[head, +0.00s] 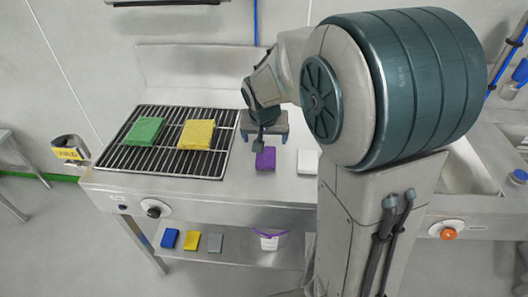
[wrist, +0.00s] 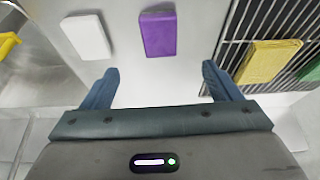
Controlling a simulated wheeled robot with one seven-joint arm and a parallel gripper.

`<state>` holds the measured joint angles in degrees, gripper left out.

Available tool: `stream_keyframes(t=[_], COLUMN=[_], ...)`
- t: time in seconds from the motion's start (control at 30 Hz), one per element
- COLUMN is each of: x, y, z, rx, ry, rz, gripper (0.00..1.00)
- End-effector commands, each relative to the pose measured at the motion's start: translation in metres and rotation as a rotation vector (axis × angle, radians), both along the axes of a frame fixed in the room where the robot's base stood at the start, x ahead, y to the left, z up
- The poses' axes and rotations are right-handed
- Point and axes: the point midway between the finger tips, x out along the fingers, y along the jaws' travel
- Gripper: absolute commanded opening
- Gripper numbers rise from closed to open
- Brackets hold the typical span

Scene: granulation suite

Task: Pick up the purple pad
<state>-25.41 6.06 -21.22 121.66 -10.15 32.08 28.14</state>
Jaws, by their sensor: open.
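The purple pad (head: 266,158) lies flat on the steel counter, just right of the wire rack in the head view. In the wrist view the purple pad (wrist: 158,35) is at the top centre, beyond the fingertips. My gripper (wrist: 159,78) is open, with its two blue fingers apart and nothing between them. In the head view my gripper (head: 265,138) hangs over the counter behind the pad, apart from it.
A white pad (head: 308,162) lies right of the purple one. A wire rack (head: 132,164) holds a green pad (head: 145,130) and a yellow pad (head: 196,134). A lower shelf (head: 225,257) carries several small pads and a tub (head: 268,241). A sink (head: 470,172) is at the right.

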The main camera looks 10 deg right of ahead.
Motion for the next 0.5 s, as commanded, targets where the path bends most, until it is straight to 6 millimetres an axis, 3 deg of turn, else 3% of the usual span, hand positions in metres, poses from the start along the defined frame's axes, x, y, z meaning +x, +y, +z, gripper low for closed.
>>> stream_keyframes(t=[0.5], x=[0.029], y=[-0.006], z=[-0.067], rx=[-0.004], ry=[0.000], rz=[-0.002], gripper=[0.84])
